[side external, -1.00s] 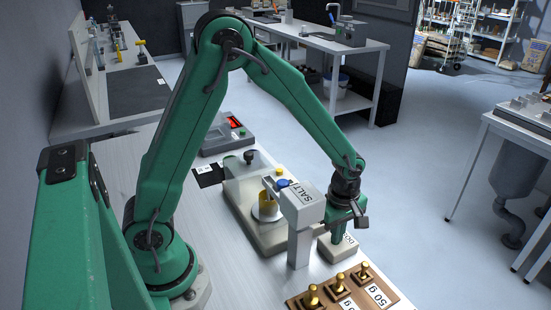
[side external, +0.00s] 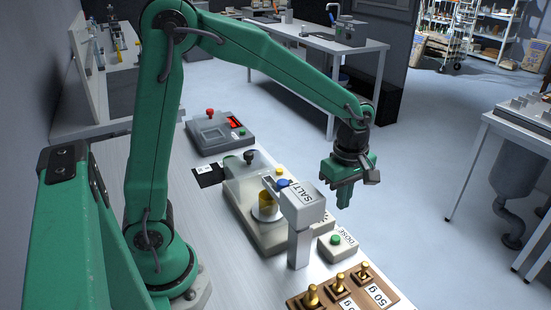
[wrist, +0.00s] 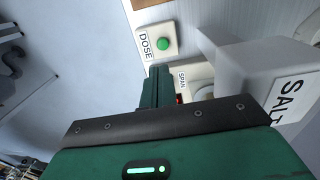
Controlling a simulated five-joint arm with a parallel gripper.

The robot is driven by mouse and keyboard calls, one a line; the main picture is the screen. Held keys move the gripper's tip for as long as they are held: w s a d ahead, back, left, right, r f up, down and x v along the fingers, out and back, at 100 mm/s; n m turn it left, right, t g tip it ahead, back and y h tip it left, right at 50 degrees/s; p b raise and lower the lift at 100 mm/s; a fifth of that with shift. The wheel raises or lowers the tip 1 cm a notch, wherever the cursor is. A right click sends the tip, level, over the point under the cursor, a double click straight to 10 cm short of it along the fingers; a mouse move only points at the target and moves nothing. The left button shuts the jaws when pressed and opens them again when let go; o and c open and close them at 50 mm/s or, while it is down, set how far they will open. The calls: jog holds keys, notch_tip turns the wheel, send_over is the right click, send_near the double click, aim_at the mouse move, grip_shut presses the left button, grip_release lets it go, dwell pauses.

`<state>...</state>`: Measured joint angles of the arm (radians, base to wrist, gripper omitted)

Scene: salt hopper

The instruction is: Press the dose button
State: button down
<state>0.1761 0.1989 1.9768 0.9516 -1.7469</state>
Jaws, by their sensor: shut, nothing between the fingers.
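The dose button (side external: 336,239) is a small green button on a pale box labelled DOSE, standing on the bench right of the salt hopper. It also shows in the wrist view (wrist: 163,44), uncovered. The salt hopper (side external: 303,206) is a pale grey housing on a post, marked SALT; in the wrist view it fills the right side (wrist: 265,75). My gripper (side external: 344,203) is shut and empty, pointing down, raised above the dose box and apart from it. In the wrist view my shut fingers (wrist: 157,86) lie just below the button.
A scale (side external: 250,222) with a yellow-filled cup (side external: 267,201) stands behind the hopper. A wooden block with brass weights (side external: 340,290) lies in front of the dose box. A grey console (side external: 218,133) with a red knob and red display stands farther back.

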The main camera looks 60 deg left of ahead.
jog(key=shift+r, duration=1.45)
jog(key=s+a+r+m+t, duration=0.1)
jog(key=s+r+m, duration=0.1)
jog(key=m, duration=0.1)
jog(key=s+a+r+m, duration=0.1)
jog(key=s+r+m, duration=0.1)
jog(key=s, duration=0.1)
jog(key=s+a+r+m+t, duration=0.1)
jog(key=s+a+r+m, duration=0.1)
jog(key=s+m, duration=0.1)
jog(key=shift+r+m+t, duration=0.2)
jog(key=shift+m+t, duration=0.1)
jog(key=s+a+m+t, duration=0.2)
jog(key=s+a+m, duration=0.1)
jog(key=s+m, duration=0.5)
jog(key=shift+s+r+m+t, duration=0.25)
jog(key=shift+r+m+t, duration=0.2)
jog(key=shift+m, duration=0.25)
